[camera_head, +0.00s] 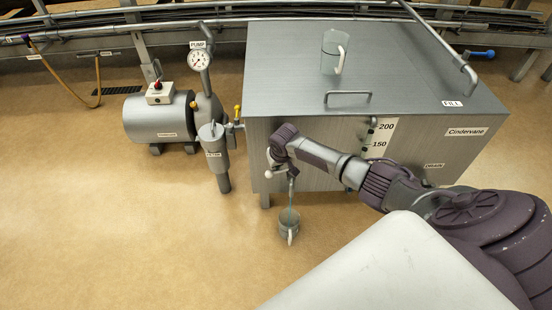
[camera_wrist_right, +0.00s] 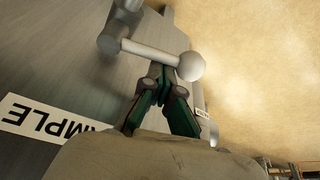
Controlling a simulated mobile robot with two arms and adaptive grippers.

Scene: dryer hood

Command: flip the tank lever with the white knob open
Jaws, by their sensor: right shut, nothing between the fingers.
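The steel tank (camera_head: 300,70) has a small tap on its near face. The lever's white knob (camera_head: 268,174) shows beside my right gripper (camera_head: 274,156) in the head view. In the right wrist view the lever is a pale rod (camera_wrist_right: 150,50) ending in the round white knob (camera_wrist_right: 191,66). My right gripper (camera_wrist_right: 162,76) is shut and empty, its green fingertips right by the rod near the knob; I cannot tell whether they touch. A thin teal line runs from the spout (camera_head: 291,181) down to a grey jug (camera_head: 289,226) on the floor. My left gripper is not in view.
A "SAMPLE" label (camera_wrist_right: 45,118) is on the tank face. A second jug (camera_head: 334,52) stands on the tank top near a handle (camera_head: 347,94). A pump (camera_head: 160,118) with a gauge stands at left.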

